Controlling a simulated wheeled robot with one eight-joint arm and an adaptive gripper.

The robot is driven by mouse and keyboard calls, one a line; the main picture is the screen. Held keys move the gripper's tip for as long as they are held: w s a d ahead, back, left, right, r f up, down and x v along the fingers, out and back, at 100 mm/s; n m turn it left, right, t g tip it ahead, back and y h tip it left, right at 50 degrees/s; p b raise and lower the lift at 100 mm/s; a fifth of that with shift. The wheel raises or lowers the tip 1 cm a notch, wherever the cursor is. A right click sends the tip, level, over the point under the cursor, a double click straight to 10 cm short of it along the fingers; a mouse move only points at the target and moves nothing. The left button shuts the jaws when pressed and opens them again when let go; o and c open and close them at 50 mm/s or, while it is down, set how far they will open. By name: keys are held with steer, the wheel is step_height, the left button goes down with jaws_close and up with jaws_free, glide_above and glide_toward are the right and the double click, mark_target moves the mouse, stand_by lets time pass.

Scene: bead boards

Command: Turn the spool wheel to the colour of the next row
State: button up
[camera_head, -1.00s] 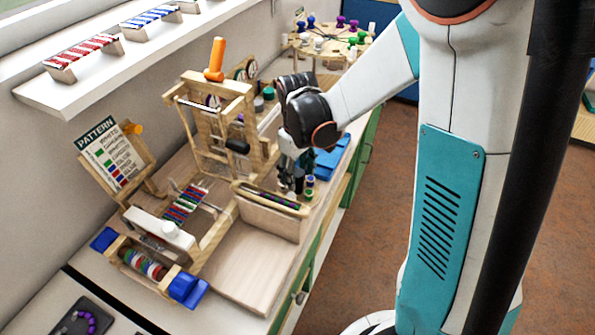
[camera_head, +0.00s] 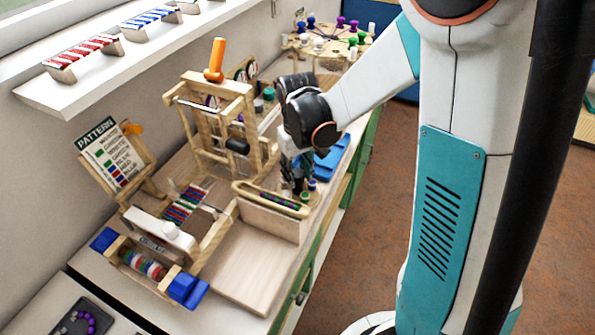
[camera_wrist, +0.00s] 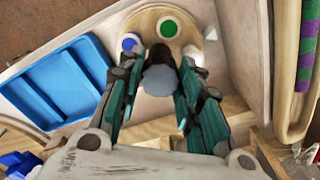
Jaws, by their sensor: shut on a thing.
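The spool wheel (camera_wrist: 207,33) is a round wooden disc near the counter's front edge. In the wrist view a green spool (camera_wrist: 168,28) and a blue spool (camera_wrist: 130,41) show at its far rim. In the head view a blue spool (camera_head: 312,185) and a green spool (camera_head: 305,196) show beside my gripper (camera_head: 291,184), which hides most of the wheel. In the wrist view my gripper (camera_wrist: 160,66) points down at the wheel and is shut on a rounded grey knob (camera_wrist: 160,82). The pattern card (camera_head: 112,158), with coloured row marks, stands tilted at the left.
A wooden loom frame (camera_head: 217,90) with an orange handle stands behind. A wooden box (camera_head: 268,217) is just left of the wheel, and a blue tray (camera_wrist: 62,85) lies on its other side. A bead board with coloured rows (camera_head: 186,207) sits further left.

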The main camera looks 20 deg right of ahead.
steer(key=m, duration=0.5)
steer(key=shift+m, duration=0.3)
steer(key=m, duration=0.4)
steer(key=shift+m, duration=0.4)
steer(key=o, duration=1.1)
steer(key=shift+c, duration=0.2)
step_height(320, 180, up, 12)
